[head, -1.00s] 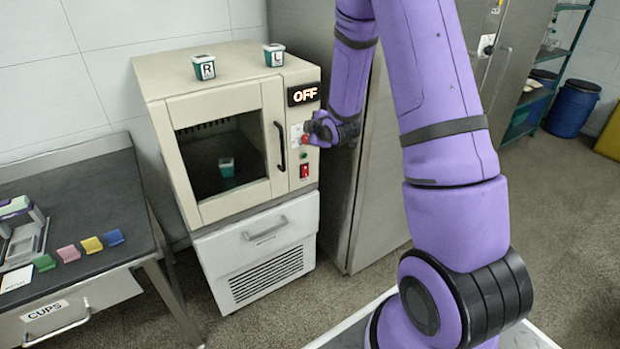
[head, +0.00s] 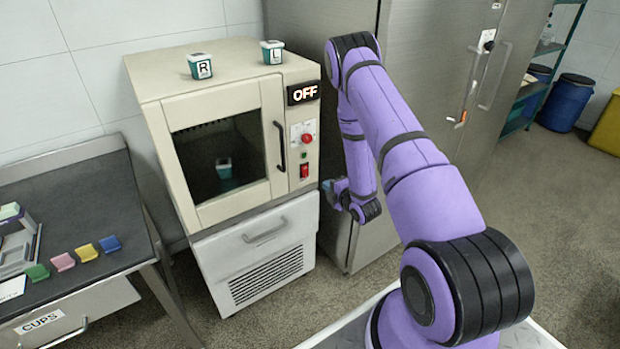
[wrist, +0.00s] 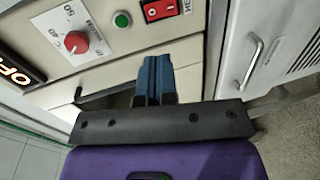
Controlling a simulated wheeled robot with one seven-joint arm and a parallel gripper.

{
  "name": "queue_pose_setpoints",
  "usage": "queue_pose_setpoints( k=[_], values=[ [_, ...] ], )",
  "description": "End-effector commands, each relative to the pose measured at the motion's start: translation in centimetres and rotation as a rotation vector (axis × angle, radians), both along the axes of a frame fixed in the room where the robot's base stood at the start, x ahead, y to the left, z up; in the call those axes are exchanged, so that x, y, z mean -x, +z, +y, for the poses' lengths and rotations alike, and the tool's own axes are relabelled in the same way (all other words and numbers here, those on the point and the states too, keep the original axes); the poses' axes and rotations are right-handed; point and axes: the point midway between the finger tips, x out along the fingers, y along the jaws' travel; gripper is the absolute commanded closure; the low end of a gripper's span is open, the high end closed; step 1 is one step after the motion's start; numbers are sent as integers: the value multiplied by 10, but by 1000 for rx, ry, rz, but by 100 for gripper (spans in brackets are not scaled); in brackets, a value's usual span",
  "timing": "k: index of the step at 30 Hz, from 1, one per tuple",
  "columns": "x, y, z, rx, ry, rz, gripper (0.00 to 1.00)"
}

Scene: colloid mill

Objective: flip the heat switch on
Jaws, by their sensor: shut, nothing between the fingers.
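The red rocker switch (head: 304,171) is on the right-hand control strip of the cream oven (head: 230,196), below a red dial (head: 307,138). In the wrist view the switch (wrist: 160,10) is at the top edge and the red dial (wrist: 76,42) at left, with a green button (wrist: 122,19) between them. The lit display (head: 303,93) reads OFF. My gripper (head: 327,186) is low and to the right of the panel, apart from the switch. In the wrist view its blue fingers (wrist: 153,62) are together, with nothing between them.
The oven door is closed, its dark handle (head: 280,146) left of the controls. A white drawer unit (head: 262,262) stands below. A steel cabinet (head: 430,120) is close behind my arm.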

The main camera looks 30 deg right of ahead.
Motion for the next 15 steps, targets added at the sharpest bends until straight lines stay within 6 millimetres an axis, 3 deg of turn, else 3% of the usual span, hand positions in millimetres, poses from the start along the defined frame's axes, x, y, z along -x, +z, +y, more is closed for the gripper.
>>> queue_pose_setpoints(
  k=[6,15],
  values=[
    [16,-22,0,32,18,-34,100],
    [19,-26,0,40,21,-44,100]
  ],
)
